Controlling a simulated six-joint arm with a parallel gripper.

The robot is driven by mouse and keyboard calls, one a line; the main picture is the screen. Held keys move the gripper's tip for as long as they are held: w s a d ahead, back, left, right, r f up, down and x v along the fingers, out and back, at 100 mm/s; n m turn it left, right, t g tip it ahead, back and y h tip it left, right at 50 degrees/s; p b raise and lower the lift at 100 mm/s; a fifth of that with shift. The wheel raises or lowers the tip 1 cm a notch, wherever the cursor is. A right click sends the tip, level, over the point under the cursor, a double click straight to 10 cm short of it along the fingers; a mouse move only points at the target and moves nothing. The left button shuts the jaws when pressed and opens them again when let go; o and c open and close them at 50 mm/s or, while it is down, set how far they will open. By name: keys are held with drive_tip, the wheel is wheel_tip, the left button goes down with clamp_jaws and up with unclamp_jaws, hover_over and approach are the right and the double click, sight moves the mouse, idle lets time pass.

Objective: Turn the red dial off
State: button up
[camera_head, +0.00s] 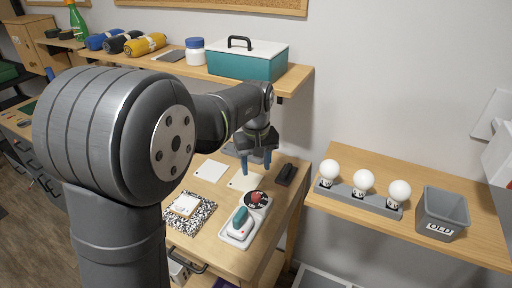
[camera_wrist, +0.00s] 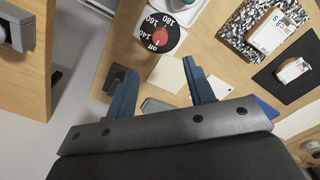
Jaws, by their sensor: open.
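The red dial (camera_head: 257,197) sits on a round black face on the wooden bench, at one end of a white base holding a teal-handled item (camera_head: 240,220). In the wrist view the red dial (camera_wrist: 159,37) shows from above, with white numbers and "OFF" around it; its exact pointer setting is too small to tell. My gripper (camera_head: 256,168) is above and beyond the dial in the head view, apart from it. In the wrist view my gripper (camera_wrist: 158,70) has its two blue fingers spread, empty, with the dial just past the fingertips.
A black block (camera_head: 286,174) lies right of the dial. White cards (camera_head: 210,170) and a speckled notebook (camera_head: 203,222) lie to the left. A side shelf holds white bulbs (camera_head: 363,181) and a grey bin (camera_head: 443,212). A wall shelf with a teal toolbox (camera_head: 247,62) is behind.

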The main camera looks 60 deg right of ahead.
wheel_tip(320, 180, up, 6)
hover_over(256, 195)
drive_tip(key=shift+r, duration=0.1)
idle(0.6)
wheel_tip(256, 195, down, 18)
drive_tip(key=shift+r, duration=0.2)
idle(0.4)
drive_tip(key=shift+r, duration=0.1)
